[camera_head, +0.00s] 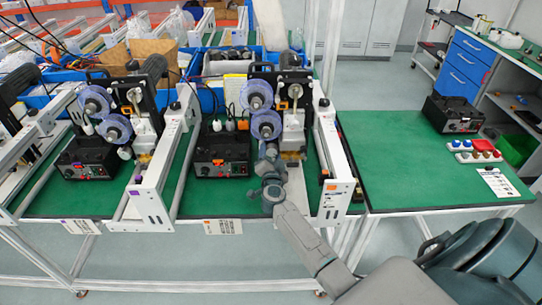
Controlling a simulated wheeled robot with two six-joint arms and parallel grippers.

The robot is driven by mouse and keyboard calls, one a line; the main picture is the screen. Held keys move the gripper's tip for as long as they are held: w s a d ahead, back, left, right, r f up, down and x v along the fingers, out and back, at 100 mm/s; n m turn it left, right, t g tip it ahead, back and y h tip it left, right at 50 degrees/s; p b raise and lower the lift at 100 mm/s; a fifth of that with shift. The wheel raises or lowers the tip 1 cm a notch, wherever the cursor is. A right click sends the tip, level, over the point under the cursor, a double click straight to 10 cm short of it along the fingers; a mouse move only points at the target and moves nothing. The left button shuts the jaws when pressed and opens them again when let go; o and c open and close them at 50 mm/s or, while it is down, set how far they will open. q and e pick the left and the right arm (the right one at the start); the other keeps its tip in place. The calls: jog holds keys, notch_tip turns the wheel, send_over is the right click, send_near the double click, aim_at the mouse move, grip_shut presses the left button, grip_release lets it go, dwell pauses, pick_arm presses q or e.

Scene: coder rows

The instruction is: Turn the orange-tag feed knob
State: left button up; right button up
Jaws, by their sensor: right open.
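The orange-tag station is the middle one. Its black control box (236,149) has a small orange tag (217,162) on its front, with small controls beside it. Which control is the feed knob is too small to tell. A second orange tag (330,188) sits on the end of the white rail at right. My right gripper (268,153) is open, just right of the control box and in front of the machine's lower part. Whether it touches anything is not clear. My left gripper is not in view.
A similar station with a purple-tagged black box (88,156) stands at left. White rails (152,190) flank the middle station. The right table (400,175) is mostly clear, with another black box (452,113) and red, white and blue knobs (473,150) at its far right.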

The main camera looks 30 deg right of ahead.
jog(key=c, duration=1)
jog(key=shift+o, duration=0.2)
jog(key=shift+m, duration=0.3)
jog(key=shift+r+m+p, duration=0.1)
jog(key=shift+m+p, duration=0.35)
jog(key=shift+m, duration=0.55)
jog(key=m, duration=0.2)
jog(key=shift+m, duration=0.4)
jog(key=m, duration=0.3)
jog(key=shift+m, duration=1.9)
jog(key=shift+r, duration=0.1)
